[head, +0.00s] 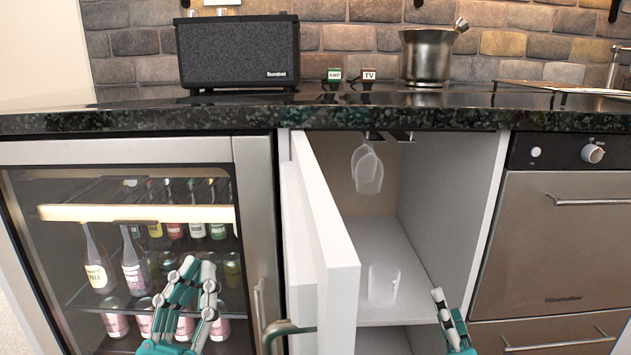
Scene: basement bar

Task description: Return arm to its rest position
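My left gripper (199,270) is low in the head view, in front of the glass door of the drinks fridge. Its two fingers point up with a gap between them, and nothing shows in the gap. My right gripper (450,318) shows only in part at the bottom, in front of the right side of the open cabinet. Its opening is hidden, so I cannot tell whether it is open or shut.
A white cabinet door (325,250) stands open between my grippers. Inside the cabinet, a glass (367,170) hangs from a rack and another glass (384,284) is on the shelf. The dark counter (350,112) holds a speaker (238,52) and a metal bucket (427,55).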

